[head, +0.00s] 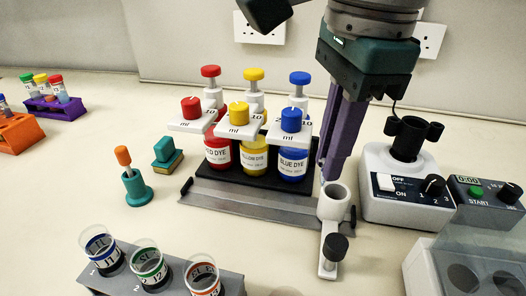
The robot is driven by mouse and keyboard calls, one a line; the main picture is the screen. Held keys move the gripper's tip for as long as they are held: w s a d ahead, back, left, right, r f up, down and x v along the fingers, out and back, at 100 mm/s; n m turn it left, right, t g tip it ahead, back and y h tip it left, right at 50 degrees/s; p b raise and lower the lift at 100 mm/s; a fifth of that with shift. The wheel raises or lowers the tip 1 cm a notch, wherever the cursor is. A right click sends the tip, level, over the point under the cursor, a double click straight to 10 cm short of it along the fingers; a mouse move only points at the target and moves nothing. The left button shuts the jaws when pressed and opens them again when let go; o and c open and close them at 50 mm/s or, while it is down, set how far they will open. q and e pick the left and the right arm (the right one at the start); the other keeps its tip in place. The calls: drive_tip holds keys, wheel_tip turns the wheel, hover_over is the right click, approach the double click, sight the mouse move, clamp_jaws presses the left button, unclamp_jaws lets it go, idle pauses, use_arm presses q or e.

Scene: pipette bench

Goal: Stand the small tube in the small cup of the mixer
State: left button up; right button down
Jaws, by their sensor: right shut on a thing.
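The mixer (410,205) is a white box at the right with an OFF/ON switch and a black dial. Its black top (408,138) carries a larger middle cup and smaller cups at its sides; the right small cup (435,131) shows clearly. My right gripper (326,172) reaches down from the top with long purple fingers, left of the mixer. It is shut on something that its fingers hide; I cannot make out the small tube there. Its tips are at or just above a white open cylinder (333,203); contact is unclear. My left gripper is not in view.
Red, yellow and blue dye bottles (293,163) with dispensers stand left of the right gripper. A grey rack (222,285) of jars is in front. A timer box (487,203) and a clear-lidded device (440,268) stand right. A purple tube rack (57,104) is far left.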

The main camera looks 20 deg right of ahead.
wheel_tip(320, 180, down, 12)
drive_tip(key=shift+f, duration=0.1)
idle(0.4)
drive_tip(key=shift+f, duration=0.2)
drive_tip(key=c, duration=1.2)
unclamp_jaws()
drive_tip(key=shift+r, duration=0.1)
drive_tip(key=shift+c, duration=0.2)
